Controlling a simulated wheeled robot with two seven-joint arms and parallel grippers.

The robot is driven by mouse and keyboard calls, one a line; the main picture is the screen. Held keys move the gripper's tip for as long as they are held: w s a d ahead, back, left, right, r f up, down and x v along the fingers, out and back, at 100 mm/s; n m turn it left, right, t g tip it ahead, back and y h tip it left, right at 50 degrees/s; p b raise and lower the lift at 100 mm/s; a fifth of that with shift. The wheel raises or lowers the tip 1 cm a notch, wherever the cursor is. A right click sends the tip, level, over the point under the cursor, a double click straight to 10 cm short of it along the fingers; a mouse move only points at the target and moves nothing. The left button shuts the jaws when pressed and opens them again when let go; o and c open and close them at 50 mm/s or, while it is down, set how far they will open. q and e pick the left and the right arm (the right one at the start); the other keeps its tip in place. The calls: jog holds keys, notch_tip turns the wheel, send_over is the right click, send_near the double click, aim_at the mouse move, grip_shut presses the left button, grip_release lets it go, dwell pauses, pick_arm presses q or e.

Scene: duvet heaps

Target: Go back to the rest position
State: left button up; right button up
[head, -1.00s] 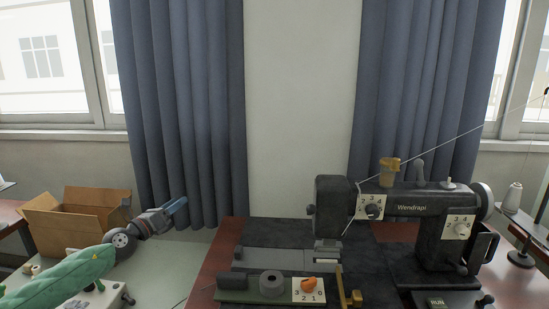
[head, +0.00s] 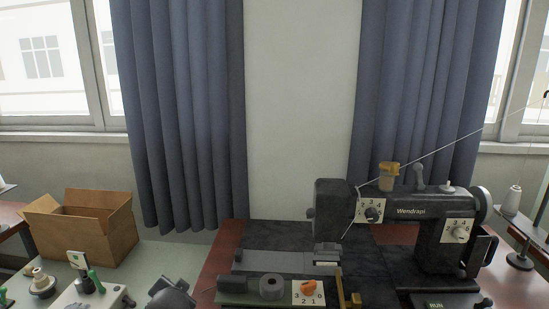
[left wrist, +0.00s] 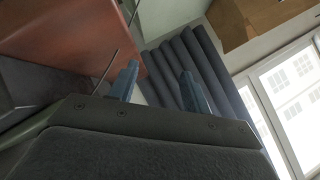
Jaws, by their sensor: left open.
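My left gripper (left wrist: 160,70) shows in the left wrist view with its two blue-grey fingers apart and nothing between them. In the head view its fingers are out of sight; a dark grey rounded part at the bottom edge looks like part of my left arm. My right gripper is in neither view. The black sewing machine (head: 396,212) stands on the red-brown table (head: 221,262) at the right.
An open cardboard box (head: 78,232) stands on the pale green table (head: 172,262) at the left. A white control box (head: 92,296) and a thread spool (head: 42,282) are in front of it. A thread stand (head: 519,258) is at the far right. Blue curtains (head: 190,110) hang behind.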

pick_arm(q)
jog(key=s+d+f+n+g+h, duration=0.1)
jog(key=s+d+f, duration=0.3)
jog(key=s, duration=0.8)
jog(key=s+d+f+n+g+h+p, duration=0.1)
jog(key=s+d+f+g, duration=0.3)
jog(key=s+f, duration=0.5)
jog(key=s+d+f+n+g+h+p, duration=0.1)
jog(key=s+d+f+g+h, duration=0.2)
jog(key=s+f, duration=0.4)
jog(key=s+d, duration=0.1)
jog(key=s, duration=0.7)
jog(key=shift+d+f+n, duration=0.25)
jog(key=shift+d+n, duration=0.05)
jog(key=shift+d, duration=0.1)
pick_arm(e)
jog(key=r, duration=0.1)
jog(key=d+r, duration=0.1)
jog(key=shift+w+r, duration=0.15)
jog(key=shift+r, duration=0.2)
